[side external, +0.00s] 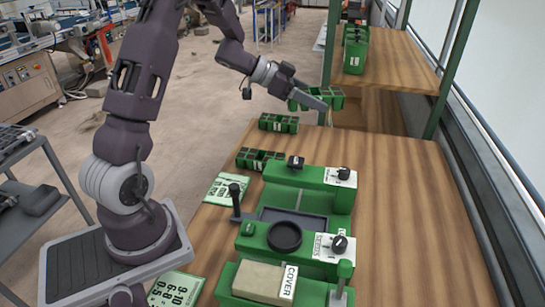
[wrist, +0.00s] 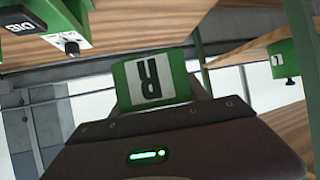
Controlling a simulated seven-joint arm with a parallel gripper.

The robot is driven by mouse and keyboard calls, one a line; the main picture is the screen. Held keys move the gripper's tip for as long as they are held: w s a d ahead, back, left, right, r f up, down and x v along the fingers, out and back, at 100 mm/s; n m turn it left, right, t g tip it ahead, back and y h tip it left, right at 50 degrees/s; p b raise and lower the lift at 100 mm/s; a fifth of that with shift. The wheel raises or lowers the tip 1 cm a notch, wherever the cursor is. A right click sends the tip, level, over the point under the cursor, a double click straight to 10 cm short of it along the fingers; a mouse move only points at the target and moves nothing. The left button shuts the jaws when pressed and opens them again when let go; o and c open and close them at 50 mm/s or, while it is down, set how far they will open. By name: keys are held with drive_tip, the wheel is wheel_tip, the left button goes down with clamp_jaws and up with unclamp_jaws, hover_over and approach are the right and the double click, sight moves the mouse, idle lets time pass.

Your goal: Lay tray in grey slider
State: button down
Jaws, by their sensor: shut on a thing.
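A green tray (side external: 334,98) with several square cells is held in my gripper (side external: 308,98), above the back of the wooden bench. In the wrist view the tray's end (wrist: 130,80) fills the middle, with a white label bearing a black letter that looks like R. My gripper (wrist: 160,112) is shut on it; the fingertips themselves are mostly hidden there. The dark grey slider (side external: 272,214) lies in the green seeder (side external: 275,245) at the bench front, well away from the held tray. No tray is seen on the slider.
Two more green trays (side external: 278,123) (side external: 258,160) stand on the bench's left side. Printed cards (side external: 227,188) lie nearby. A shelf at the back right carries more green trays (side external: 354,56). Black knobs (side external: 338,243) stick up from the seeder. Bare bench (side external: 400,210) lies to the right.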

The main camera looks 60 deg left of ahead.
drive_tip(key=s+a+f+m+g+h, duration=0.1)
drive_tip(key=s+a+f, duration=0.2)
drive_tip(key=a+f, duration=0.2)
drive_tip(key=s+a+f+m+g+h, duration=0.1)
drive_tip(key=s+a+f+m, duration=0.1)
drive_tip(key=a+f, duration=0.3)
drive_tip(key=s+a, duration=0.1)
drive_tip(key=a, duration=0.2)
drive_tip(key=shift+a+h, duration=0.3)
drive_tip(key=shift+a, duration=0.05)
drive_tip(key=shift+s+f, duration=0.1)
drive_tip(key=shift+f, duration=0.05)
wheel_tip(320, 180, down, 10)
drive_tip(key=shift+r, duration=0.25)
drive_tip(key=shift+f, duration=0.2)
drive_tip(key=c, duration=0.6)
unclamp_jaws()
